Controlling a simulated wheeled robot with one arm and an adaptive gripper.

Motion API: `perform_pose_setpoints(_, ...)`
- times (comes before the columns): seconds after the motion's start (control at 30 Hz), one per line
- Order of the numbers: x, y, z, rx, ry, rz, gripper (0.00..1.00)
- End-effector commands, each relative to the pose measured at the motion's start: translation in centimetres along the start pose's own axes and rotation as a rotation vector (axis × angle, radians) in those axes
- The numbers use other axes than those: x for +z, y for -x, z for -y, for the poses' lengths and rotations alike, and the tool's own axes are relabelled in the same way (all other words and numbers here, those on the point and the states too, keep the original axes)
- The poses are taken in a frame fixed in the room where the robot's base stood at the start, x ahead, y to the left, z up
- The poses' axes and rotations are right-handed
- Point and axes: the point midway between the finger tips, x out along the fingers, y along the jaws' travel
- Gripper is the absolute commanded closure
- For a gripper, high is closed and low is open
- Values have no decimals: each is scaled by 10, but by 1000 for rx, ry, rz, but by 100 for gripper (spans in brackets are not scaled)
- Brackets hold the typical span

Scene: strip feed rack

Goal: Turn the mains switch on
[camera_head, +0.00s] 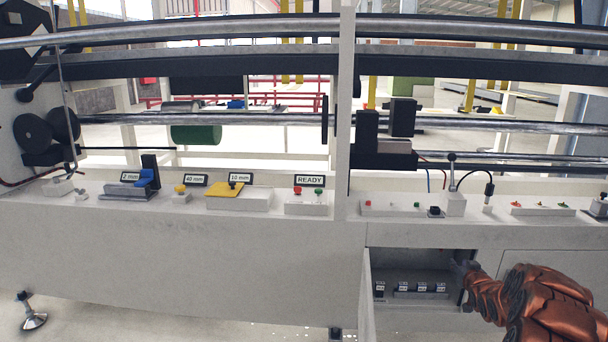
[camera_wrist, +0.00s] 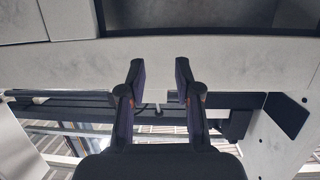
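An open compartment (camera_head: 420,262) in the white cabinet front holds a row of several small dark switches (camera_head: 421,288) with pale labels. One dark switch (camera_head: 380,288) stands a little apart at the row's left end. The labels are too small to read, so I cannot tell which is the mains switch or how its lever stands. My gripper (camera_head: 465,268) is at the compartment's right edge, partly hidden by my wrist. In the wrist view my gripper (camera_wrist: 159,72) has its two fingers apart with nothing between them. A dark recess (camera_wrist: 210,17) shows beyond the fingertips.
The compartment's narrow open door (camera_head: 367,292) stands at its left side. A closed panel (camera_head: 550,265) lies right, behind my arm.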

Motion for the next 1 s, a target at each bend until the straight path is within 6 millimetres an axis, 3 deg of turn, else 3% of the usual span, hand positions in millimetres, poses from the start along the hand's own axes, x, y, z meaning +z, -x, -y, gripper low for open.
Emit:
perform_pose_setpoints(0.03, -24, 10, 10, 2, 1, 25, 67)
perform_pose_setpoints(0.1, -40, 21, 23, 5, 2, 68, 67)
perform_pose_setpoints(0.37, -88, 76, 68, 14, 8, 244, 67)
perform_pose_setpoints(0.57, -116, 131, 102, 13, 20, 386, 67)
perform_pose_setpoints(0.87, -149, 234, 145, 6, 46, 601, 67)
perform_pose_setpoints(1.0, -159, 289, 162, 2, 62, 708, 67)
